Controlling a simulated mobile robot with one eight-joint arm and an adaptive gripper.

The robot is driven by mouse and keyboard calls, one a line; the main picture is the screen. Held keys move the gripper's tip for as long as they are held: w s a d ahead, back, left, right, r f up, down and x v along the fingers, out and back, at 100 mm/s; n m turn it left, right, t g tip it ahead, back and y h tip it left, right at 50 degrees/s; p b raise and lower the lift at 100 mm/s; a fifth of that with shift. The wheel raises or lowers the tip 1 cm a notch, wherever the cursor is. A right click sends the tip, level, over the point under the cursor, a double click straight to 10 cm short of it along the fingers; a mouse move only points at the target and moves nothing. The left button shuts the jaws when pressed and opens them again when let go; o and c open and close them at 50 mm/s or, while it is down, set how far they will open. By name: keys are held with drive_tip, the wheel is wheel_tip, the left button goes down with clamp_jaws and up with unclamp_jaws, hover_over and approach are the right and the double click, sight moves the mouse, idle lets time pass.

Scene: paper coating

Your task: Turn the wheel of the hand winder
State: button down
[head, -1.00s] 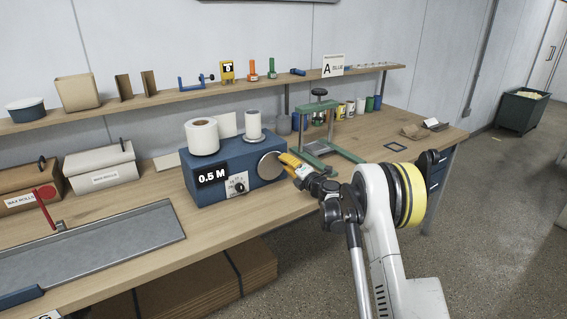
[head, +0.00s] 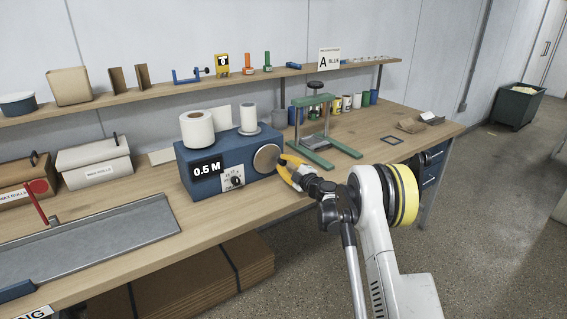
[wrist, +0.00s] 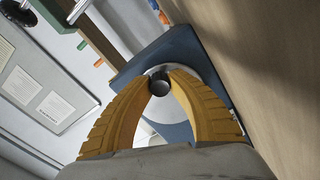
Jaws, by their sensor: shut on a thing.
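The hand winder is a blue box (head: 207,187) marked 0.5 M, on the bench in the head view. In the wrist view the wheel (wrist: 205,72) lies behind a dark round knob (wrist: 159,84). My gripper (head: 281,161) is at the wheel's right edge, its yellow fingers pointing left at it. In the wrist view my gripper's fingertips (wrist: 160,80) are closed on the knob, one on each side. The knob is hidden in the head view.
A green frame stand (head: 318,125) stands just behind and right of my gripper. White rolls (head: 197,129) sit on top of the winder. A metal tray (head: 90,238) lies at the left. The bench front edge (head: 250,212) runs below the winder.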

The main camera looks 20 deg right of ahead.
drive_tip(key=shift+a+f+m, duration=0.1)
drive_tip(key=shift+f+m, duration=0.1)
drive_tip(key=shift+m, duration=0.3)
drive_tip(key=c, duration=1.2)
unclamp_jaws()
drive_tip(key=v, duration=1.2)
